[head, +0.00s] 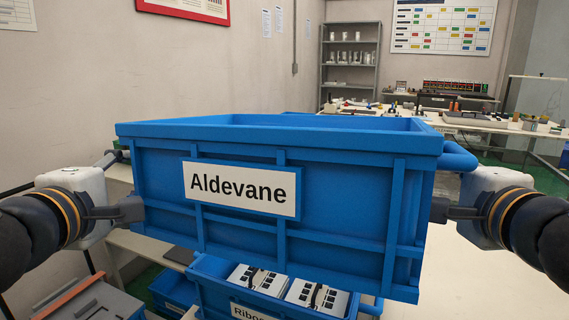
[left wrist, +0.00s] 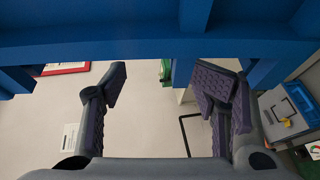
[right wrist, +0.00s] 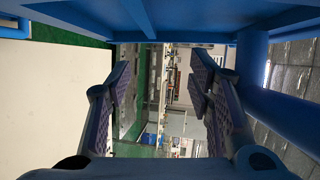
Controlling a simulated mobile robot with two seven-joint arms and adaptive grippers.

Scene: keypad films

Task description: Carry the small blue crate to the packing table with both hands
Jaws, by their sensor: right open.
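The blue crate labelled Aldevane (head: 340,220) fills the middle of the head view, close to me, its rim slightly tilted in the picture. Its inside is mostly hidden, and what bears it does not show clearly. My left gripper (head: 130,208) is at its left side and my right gripper (head: 440,209) at its right side. In the left wrist view the left fingers (left wrist: 160,80) are apart with nothing between them, the crate wall (left wrist: 130,35) beyond. In the right wrist view the right fingers (right wrist: 160,78) are apart and empty below the crate (right wrist: 190,20). I cannot tell which surface is the packing table.
A second blue crate (head: 211,281), its label partly hidden, holds white boxes below the first. A pale tabletop (head: 470,270) lies at the right with clear room. Cluttered benches (head: 480,121) and a grey shelf (head: 350,65) stand behind. A grey bin (head: 100,300) is at lower left.

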